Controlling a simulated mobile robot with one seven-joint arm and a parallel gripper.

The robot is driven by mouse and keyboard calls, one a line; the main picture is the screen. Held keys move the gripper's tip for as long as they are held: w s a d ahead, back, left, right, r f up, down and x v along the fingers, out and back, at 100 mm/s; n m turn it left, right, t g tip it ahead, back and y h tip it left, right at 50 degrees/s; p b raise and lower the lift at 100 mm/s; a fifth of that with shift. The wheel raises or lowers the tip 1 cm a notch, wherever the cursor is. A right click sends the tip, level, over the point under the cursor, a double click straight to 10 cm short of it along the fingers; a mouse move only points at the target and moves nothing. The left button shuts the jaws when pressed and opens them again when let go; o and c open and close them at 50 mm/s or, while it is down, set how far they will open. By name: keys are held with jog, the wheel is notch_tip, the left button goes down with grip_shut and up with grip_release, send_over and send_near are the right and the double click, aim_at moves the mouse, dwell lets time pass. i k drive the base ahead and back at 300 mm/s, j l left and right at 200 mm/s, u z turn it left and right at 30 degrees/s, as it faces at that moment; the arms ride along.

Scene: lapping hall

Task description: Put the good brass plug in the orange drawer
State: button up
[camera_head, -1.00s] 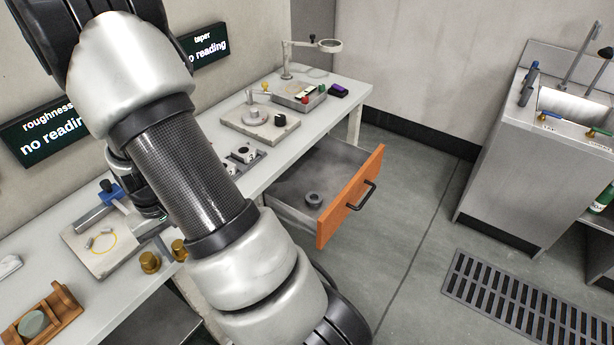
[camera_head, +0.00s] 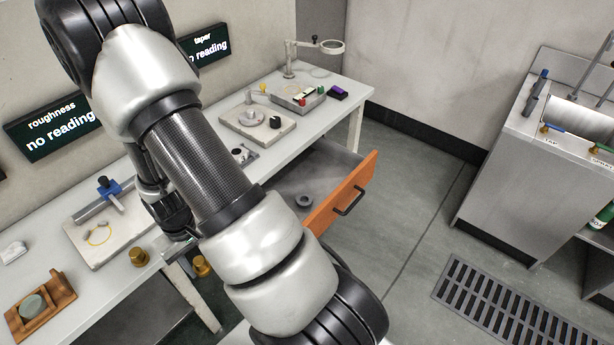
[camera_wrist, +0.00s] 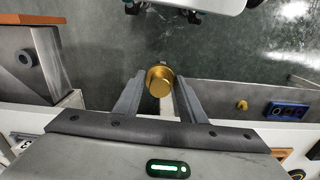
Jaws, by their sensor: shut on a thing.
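My gripper (camera_wrist: 158,98) is shut on a brass plug (camera_wrist: 160,80), which shows between the fingertips in the wrist view. In the head view the held plug (camera_head: 202,266) appears just off the bench's front edge, with my arm hiding most of the gripper. A second brass plug (camera_head: 138,257) stands on the bench near its front edge; it also shows in the wrist view (camera_wrist: 241,105). The orange drawer (camera_head: 350,190) is pulled open, to the right of my gripper. A dark grey ring (camera_head: 304,201) lies inside it, and much of the drawer is hidden by my arm.
The bench (camera_head: 40,262) carries a measuring plate with a blue clamp (camera_head: 110,190), a wooden holder (camera_head: 40,305) and a dial stand (camera_head: 258,120). Roughness (camera_head: 52,127) and taper (camera_head: 203,46) displays read "no reading".

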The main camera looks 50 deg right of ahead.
aim_at(325, 182)
jog(key=l+z, duration=0.1)
jog(key=l, duration=0.7)
jog(key=l+z, duration=0.1)
jog(key=l, duration=0.7)
jog(key=l+z, duration=0.1)
jog(key=l, duration=0.7)
jog(key=i+l+z, duration=0.1)
jog(key=l, duration=0.65)
